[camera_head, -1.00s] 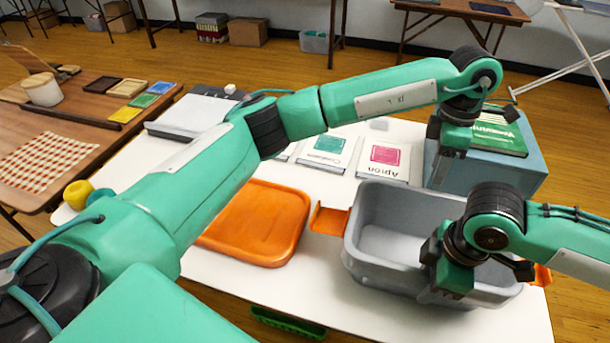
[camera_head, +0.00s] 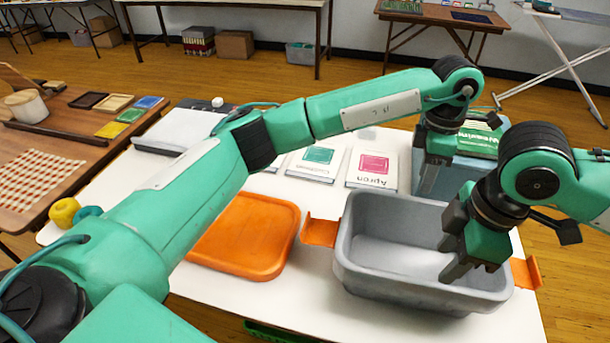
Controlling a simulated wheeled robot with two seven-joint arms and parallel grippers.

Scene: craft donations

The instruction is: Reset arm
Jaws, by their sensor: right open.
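My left gripper (camera_head: 434,178) hangs at the upper right, in front of the blue box (camera_head: 458,183) with a green book on top. Its fingers are seen edge-on, so its opening is unclear. My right gripper (camera_head: 464,268) points down over the right part of the grey bin (camera_head: 352,262). It is open, and nothing shows between its fingers. The bin has orange handles and its visible inside is empty. My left arm crosses the middle of the view and hides part of the white table (camera_head: 315,312).
An orange lid (camera_head: 245,235) lies left of the bin. Behind are the Apron booklet (camera_head: 372,168), another booklet with a green square (camera_head: 313,162) and a grey flat device (camera_head: 182,130). A yellow roll (camera_head: 64,211) sits at the left edge. A wooden table (camera_head: 60,135) stands at left.

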